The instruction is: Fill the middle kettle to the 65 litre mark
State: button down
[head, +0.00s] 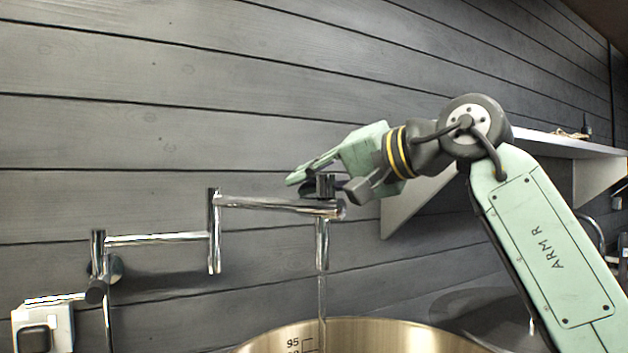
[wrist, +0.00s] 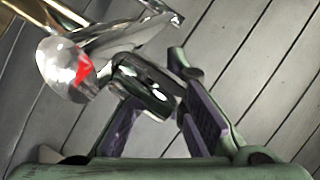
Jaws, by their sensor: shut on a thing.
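A jointed chrome filler tap (head: 270,204) reaches out from the wall, its spout pointing down over a brass-coloured kettle (head: 410,335). A thin stream of water (head: 322,298) runs from the spout into the kettle. Inside the kettle's wall a 95 mark shows, with part of another below it; the 65 mark and the water level are out of view. My gripper (head: 325,186) is at the tap's outer end, shut on the tap handle. In the wrist view the chrome handle (wrist: 147,85) sits between the purple-padded fingers, beside a chrome body with a red mark.
A white shelf (head: 555,143) on the wall is behind my arm at the right. A dark round shape (head: 480,303), perhaps another vessel, is right of the kettle. A white box (head: 43,328) is at the lower left.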

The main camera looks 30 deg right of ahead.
jog(key=c, duration=1.6)
grip_release()
jog(key=shift+c, duration=0.2)
jog(key=v, duration=1.2)
